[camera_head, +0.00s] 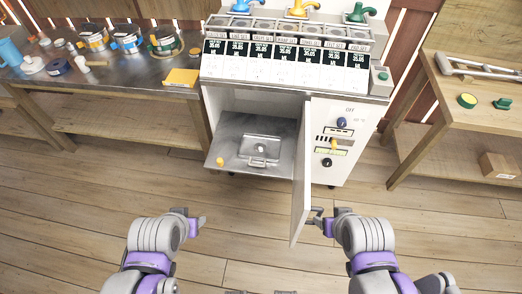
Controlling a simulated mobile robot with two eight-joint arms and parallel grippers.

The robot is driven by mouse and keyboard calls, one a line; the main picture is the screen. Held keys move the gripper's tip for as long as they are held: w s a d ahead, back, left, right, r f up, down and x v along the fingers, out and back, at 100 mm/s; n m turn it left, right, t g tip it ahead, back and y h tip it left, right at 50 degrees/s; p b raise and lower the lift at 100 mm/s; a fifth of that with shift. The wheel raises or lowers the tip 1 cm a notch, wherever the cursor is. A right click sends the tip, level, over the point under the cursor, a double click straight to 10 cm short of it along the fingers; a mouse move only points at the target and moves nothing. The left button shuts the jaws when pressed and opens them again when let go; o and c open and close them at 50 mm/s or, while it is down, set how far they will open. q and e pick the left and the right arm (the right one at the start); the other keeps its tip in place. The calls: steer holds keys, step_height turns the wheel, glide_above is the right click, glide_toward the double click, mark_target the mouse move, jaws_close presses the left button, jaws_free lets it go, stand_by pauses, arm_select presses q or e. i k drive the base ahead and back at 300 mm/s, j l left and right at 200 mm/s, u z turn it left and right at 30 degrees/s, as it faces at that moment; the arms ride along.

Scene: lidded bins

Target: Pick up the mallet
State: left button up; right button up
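A small pale tool with a short handle (83,65), perhaps the mallet, lies on the left table's metal top. It is too small to be sure. My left gripper (200,220) is low in the middle, in front of the cabinet and well short of the left table, with nothing seen in it. Its fingers are too small to tell open from shut. My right gripper (316,216) is just right of the open cabinet door's (300,175) edge. Its fingers look parted and empty; whether it touches the door is unclear.
The open cabinet holds a metal lidded bin (260,150) on a pulled-out tray (232,135). The left table (140,75) carries cups, a yellow block (181,77) and small items. The right wooden table (455,95) bears long grey tools (478,68). Floor between is clear.

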mark_target(84, 65)
steer(key=u, duration=1.3)
steer(key=i+z, duration=0.2)
steer(key=z, duration=0.15)
steer(key=i+j+z, duration=0.15)
steer(key=z, duration=0.2)
steer(key=i+j+z, duration=0.15)
steer(key=z, duration=0.2)
steer(key=i+j+z, duration=0.15)
steer(key=i+j, duration=0.25)
steer(key=i+j+z, duration=0.2)
steer(key=i+j, duration=0.2)
steer(key=j, duration=0.2)
steer(key=i+j, duration=0.25)
steer(key=j, duration=0.15)
steer(key=i+j, duration=0.25)
steer(key=j, duration=0.15)
steer(key=i+j, duration=0.2)
steer(key=j, duration=0.2)
steer(key=i+j, duration=0.25)
steer(key=j, duration=0.15)
